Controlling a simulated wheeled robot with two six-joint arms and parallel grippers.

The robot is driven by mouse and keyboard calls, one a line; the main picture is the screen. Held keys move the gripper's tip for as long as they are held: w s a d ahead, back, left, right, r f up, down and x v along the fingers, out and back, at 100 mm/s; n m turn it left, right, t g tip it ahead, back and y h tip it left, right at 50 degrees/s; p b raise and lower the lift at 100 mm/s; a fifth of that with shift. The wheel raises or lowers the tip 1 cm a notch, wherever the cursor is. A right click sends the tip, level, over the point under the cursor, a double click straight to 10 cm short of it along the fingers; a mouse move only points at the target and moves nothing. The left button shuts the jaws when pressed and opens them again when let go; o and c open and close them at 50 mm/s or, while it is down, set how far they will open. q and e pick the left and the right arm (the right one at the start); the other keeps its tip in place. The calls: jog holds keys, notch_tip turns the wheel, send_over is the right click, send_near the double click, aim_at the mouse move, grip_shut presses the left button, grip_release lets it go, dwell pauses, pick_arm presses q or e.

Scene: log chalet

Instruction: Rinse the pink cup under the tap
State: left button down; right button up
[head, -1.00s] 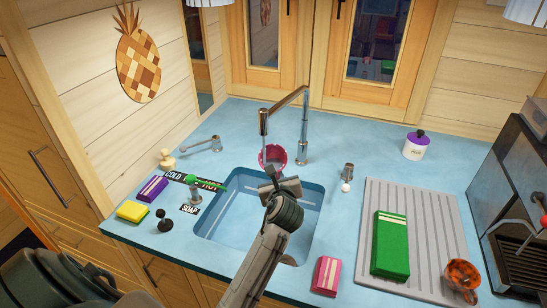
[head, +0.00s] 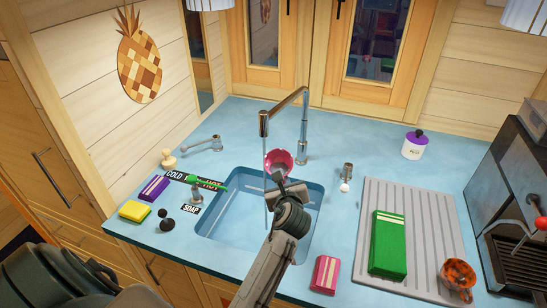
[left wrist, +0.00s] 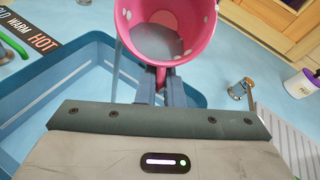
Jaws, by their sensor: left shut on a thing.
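The pink cup (head: 275,157) is held above the sink (head: 231,230), just right of the tap spout (head: 264,125). It is tilted, with its mouth facing my head camera. In the left wrist view the cup (left wrist: 128,30) has white dots and a greyish inside; I cannot tell whether water is in it. My left gripper (head: 279,178) is shut on the cup's near side, and its fingers (left wrist: 160,85) show in the wrist view. A thin water stream (head: 266,205) falls from the spout past the cup's left side. My right gripper is not in view.
A yellow sponge (head: 135,210) and a purple one (head: 154,188) lie left. A pink sponge (head: 325,274), green box (head: 389,243) and orange mug (head: 458,279) are right, on or near the drainer (head: 376,190).

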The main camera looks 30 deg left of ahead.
pick_arm(q)
jog(key=s+d+p, duration=0.2)
jog(key=s+d, duration=0.2)
jog(key=shift+s+d, duration=0.15)
jog(key=shift+d, duration=0.05)
dwell(0.3)
dwell(1.0)
jog(key=shift+r+p, duration=0.1)
jog(key=shift+p, duration=0.2)
